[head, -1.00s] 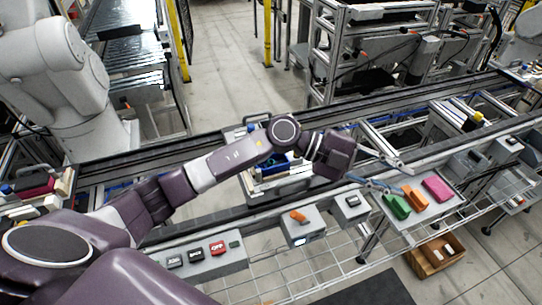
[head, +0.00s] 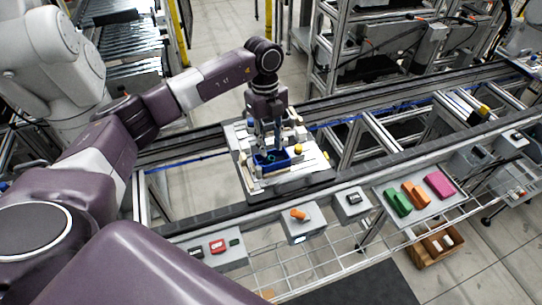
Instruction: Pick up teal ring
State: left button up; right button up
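My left gripper (head: 266,146) points straight down over the pallet fixture (head: 290,182) on the rail. Its fingertips are at a small blue bin (head: 280,164) on the fixture. A small teal patch, likely the teal ring (head: 272,156), shows in the bin close to the fingertips. The fingers partly cover it, and I cannot tell whether they touch it or how far apart they are. My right gripper is not in view.
A yellow round part (head: 299,149) and pale blocks stand on the fixture near the bin. Grey stations in front hold an orange part (head: 298,215) and green (head: 397,202), orange and pink blocks (head: 439,185).

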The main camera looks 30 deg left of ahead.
aim_at(270, 153)
pick_arm(q)
notch_tip(270, 153, down, 3)
jog(key=shift+s+f+p, duration=0.15)
jog(key=shift+f+p, duration=0.05)
jog(key=shift+p, duration=0.65)
jog(key=shift+d+f, duration=0.15)
jog(key=shift+f, duration=0.2)
jog(key=shift+c, duration=0.3)
jog(key=c, duration=0.5)
jog(key=shift+r, duration=0.15)
